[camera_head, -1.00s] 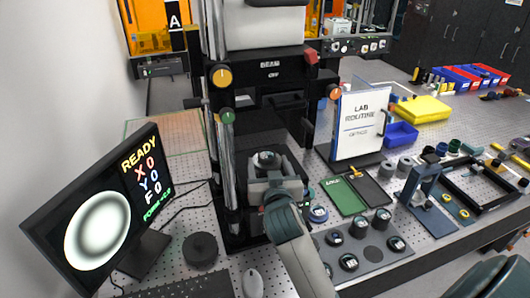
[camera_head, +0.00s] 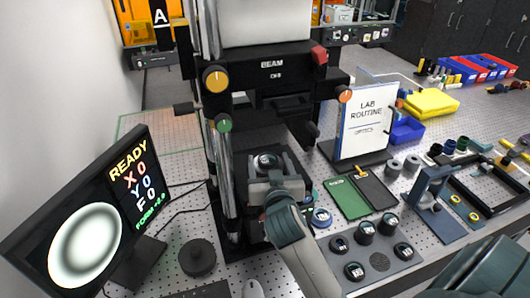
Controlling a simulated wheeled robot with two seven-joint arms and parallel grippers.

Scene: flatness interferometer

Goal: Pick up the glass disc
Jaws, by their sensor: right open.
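A small round disc-like piece with a pale rim and dark centre (camera_head: 266,160) sits on the dark stage of the interferometer (camera_head: 258,138), below its beam head. It looks like the glass disc, but it is small and partly hidden. My right gripper (camera_head: 268,168) reaches in from the lower right. It is open, with its fingers near the sides of the disc; I cannot tell whether they touch it. My left gripper is not in view.
A monitor (camera_head: 85,225) reading READY stands at left, with a black knob (camera_head: 198,257) beside it. The interferometer's posts and head crowd the stage.

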